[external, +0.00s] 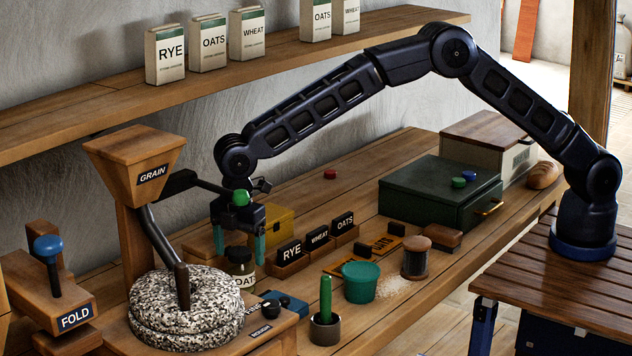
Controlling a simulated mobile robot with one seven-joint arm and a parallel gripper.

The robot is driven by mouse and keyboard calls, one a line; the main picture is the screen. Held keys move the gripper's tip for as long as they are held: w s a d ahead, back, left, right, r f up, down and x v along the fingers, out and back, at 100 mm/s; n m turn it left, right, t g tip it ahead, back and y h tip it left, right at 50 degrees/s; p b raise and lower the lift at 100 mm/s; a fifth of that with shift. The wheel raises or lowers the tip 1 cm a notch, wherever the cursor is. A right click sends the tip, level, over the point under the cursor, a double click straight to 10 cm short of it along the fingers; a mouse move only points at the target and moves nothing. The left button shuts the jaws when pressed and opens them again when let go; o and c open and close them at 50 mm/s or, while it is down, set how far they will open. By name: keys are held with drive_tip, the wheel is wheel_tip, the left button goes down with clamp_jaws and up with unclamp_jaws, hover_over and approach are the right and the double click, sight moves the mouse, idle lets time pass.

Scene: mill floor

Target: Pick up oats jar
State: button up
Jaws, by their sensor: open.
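The oats jar (241,278) stands on the bench beside the millstones. It has a dark lid and a pale label reading "OAT", with the rest of the label cut off from view. My gripper (239,256) points down over the jar with its two teal fingers apart. The fingertips show left and right of the jar's lid; I cannot tell how far down they reach around it or whether they touch it. Nothing is held.
The stone mill (185,305) with its grain hopper (138,160) stands close left. A wooden box labelled rye, wheat and oats (291,268) is close right. A green cup (361,284) and a green-handled tool (326,300) stand nearer the front. A shelf (300,62) runs above.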

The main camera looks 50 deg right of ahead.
drive_tip(key=f, duration=0.4)
drive_tip(key=shift+w+d+f, duration=0.1)
drive_tip(key=shift+w+d, duration=0.1)
drive_tip(key=c, duration=1.3)
drive_tip(key=shift+o, duration=0.2)
